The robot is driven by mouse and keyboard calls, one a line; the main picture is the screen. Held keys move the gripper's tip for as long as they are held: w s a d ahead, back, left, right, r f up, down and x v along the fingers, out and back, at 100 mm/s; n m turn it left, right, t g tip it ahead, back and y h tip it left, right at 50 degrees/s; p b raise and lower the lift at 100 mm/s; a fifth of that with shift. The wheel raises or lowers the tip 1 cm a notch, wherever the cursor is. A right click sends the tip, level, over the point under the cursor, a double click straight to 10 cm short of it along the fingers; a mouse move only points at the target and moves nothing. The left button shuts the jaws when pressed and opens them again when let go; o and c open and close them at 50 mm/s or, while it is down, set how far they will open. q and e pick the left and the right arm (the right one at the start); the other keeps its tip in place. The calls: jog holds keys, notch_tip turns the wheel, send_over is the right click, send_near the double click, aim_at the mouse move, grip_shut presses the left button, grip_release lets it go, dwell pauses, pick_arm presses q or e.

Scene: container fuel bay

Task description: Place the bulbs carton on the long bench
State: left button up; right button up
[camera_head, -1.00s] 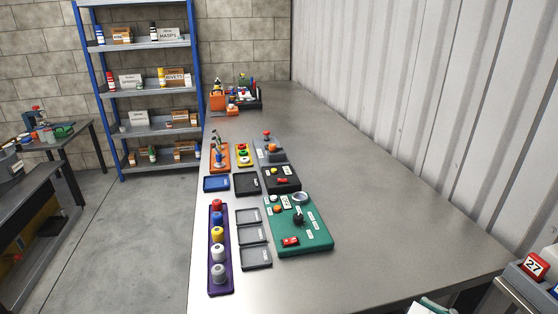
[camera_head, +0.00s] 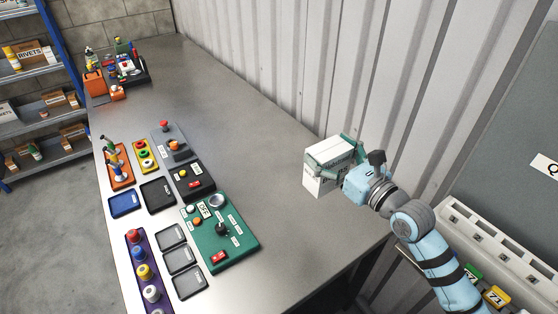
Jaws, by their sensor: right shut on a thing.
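My right gripper (camera_head: 333,160) is shut on a white carton (camera_head: 318,183) with dark lettering, its fingers across the box's top and side. I take it to be the bulbs carton, but its label is partly covered by the gripper. The carton is over the right side of the long bench (camera_head: 290,225), near the corrugated wall. I cannot tell whether its base touches the bench top. My left gripper is not in view.
A green panel (camera_head: 239,251), grey trays (camera_head: 181,259) and a purple rack of coloured knobs (camera_head: 139,254) occupy the bench's left side. An orange caddy (camera_head: 95,83) stands at the far end. The bench's middle strip is clear. Numbered tags (camera_head: 497,296) sit at lower right.

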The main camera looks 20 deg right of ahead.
aim_at(333, 188)
notch_tip(333, 188, down, 9)
jog(key=shift+f, duration=0.15)
notch_tip(333, 188, down, 11)
jog(key=b, duration=0.7)
jog(key=shift+f+b, duration=0.2)
jog(key=shift+b, duration=0.2)
jog(key=o, duration=1.3)
jog(key=shift+r, duration=0.1)
jog(key=shift+r, duration=0.1)
